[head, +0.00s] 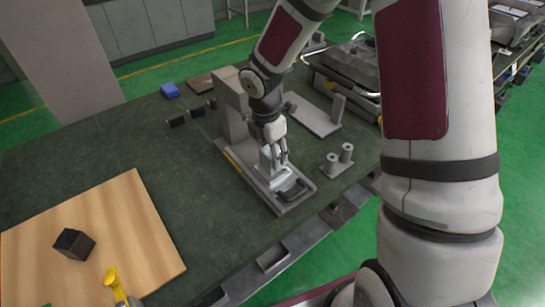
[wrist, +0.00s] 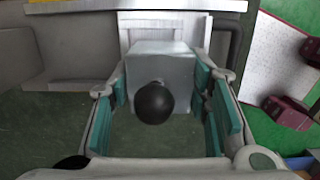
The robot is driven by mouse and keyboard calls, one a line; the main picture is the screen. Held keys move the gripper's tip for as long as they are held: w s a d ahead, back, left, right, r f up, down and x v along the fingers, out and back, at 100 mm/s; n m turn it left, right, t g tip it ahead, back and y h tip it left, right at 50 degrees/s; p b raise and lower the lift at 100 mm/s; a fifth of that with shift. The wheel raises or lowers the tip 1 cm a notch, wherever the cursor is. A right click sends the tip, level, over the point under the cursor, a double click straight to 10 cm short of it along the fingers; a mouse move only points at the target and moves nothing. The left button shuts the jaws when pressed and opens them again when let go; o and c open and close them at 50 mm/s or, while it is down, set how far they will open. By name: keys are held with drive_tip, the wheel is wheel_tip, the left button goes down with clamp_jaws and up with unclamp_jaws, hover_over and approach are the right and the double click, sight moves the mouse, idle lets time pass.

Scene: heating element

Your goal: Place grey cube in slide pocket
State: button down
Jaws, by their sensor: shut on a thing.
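The grey cube (head: 265,159) is a pale metallic block between the fingers of my gripper (head: 277,160), just over the slide. In the wrist view the cube (wrist: 184,66) sits between the teal finger pads, with a black ball in front of its face. The slide (head: 284,184) is a silver part on a long grey base with a dark handle at its near end. The slide pocket is hidden by the cube and fingers. I cannot tell whether the cube touches the slide.
A wooden board (head: 150,225) with a dark cube (head: 74,244) and a yellow item (head: 113,283) lies at front left. A grey upright block (head: 231,105) stands close behind my gripper. The green mat (head: 190,185) between board and slide is clear.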

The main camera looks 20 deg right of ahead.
sight(268, 148)
drive_tip(key=shift+w+d, duration=0.25)
drive_tip(key=shift+w, duration=0.5)
drive_tip(key=shift+f, duration=1.8)
drive_tip(key=shift+f, duration=0.15)
drive_tip(key=c, duration=0.9)
unclamp_jaws()
drive_tip(key=shift+s, duration=0.1)
drive_tip(key=shift+o, duration=0.2)
drive_tip(key=r, duration=0.4)
drive_tip(key=a+r, duration=0.1)
drive_tip(key=r, duration=0.7)
drive_tip(key=shift+s+a+r+p, duration=0.15)
drive_tip(key=shift+s+a+p, duration=0.1)
drive_tip(key=shift+p, duration=0.1)
